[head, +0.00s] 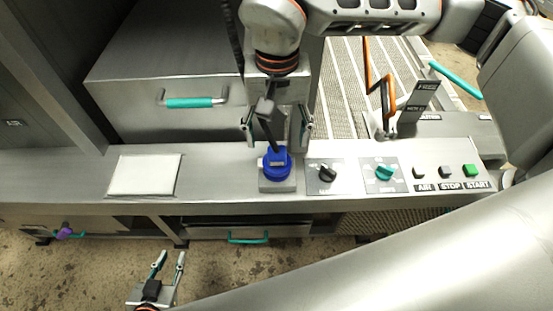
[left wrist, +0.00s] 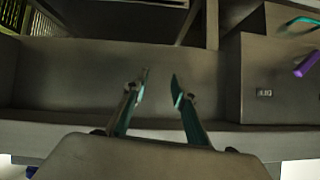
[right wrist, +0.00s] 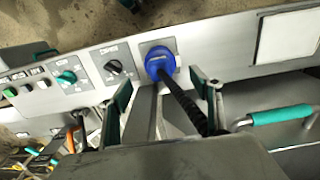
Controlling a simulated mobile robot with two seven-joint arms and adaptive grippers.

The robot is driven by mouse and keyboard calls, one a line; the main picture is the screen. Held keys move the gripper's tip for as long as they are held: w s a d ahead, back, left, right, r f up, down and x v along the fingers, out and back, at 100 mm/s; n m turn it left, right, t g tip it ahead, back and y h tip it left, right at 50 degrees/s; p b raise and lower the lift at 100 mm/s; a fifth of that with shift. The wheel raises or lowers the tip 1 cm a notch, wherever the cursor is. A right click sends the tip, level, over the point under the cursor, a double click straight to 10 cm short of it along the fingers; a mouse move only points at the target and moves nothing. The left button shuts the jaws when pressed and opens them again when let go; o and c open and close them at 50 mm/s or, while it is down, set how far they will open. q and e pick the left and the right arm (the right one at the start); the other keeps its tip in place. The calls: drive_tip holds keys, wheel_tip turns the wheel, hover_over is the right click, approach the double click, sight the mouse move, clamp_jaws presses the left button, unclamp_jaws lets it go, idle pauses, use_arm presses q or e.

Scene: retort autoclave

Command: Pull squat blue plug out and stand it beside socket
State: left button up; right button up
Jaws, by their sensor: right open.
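The squat blue plug (head: 276,160) sits in its grey socket (head: 278,186) on the metal ledge. A dark stem or cable rises from the plug. My right gripper (head: 278,124) is open above and behind the plug, its fingers spread and apart from it. In the right wrist view the plug (right wrist: 160,62) lies just beyond the fingertips, with the dark cable (right wrist: 182,100) running back between the fingers. My left gripper (head: 168,258) is open and empty, low in front of the ledge; it also shows in the left wrist view (left wrist: 160,74).
A white pad (head: 145,174) lies on the ledge left of the socket, with bare metal between. Right of the socket are a black knob (head: 327,174), a teal knob (head: 384,172) and several buttons. A drawer with a teal handle (head: 190,102) stands behind the ledge.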

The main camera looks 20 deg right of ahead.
sight(277, 151)
wheel_tip(277, 151, down, 8)
drive_tip(key=b, duration=0.4)
drive_tip(key=shift+r, duration=0.25)
drive_tip(key=shift+f, duration=0.3)
use_arm(q)
drive_tip(key=shift+a+f, duration=0.2)
drive_tip(key=shift+f, duration=1.95)
use_arm(e)
drive_tip(key=shift+f, duration=0.1)
use_arm(q)
drive_tip(key=shift+s+f, duration=0.15)
drive_tip(key=shift+f, duration=0.05)
drive_tip(key=shift+r, duration=0.15)
use_arm(e)
drive_tip(key=shift+c, duration=0.4)
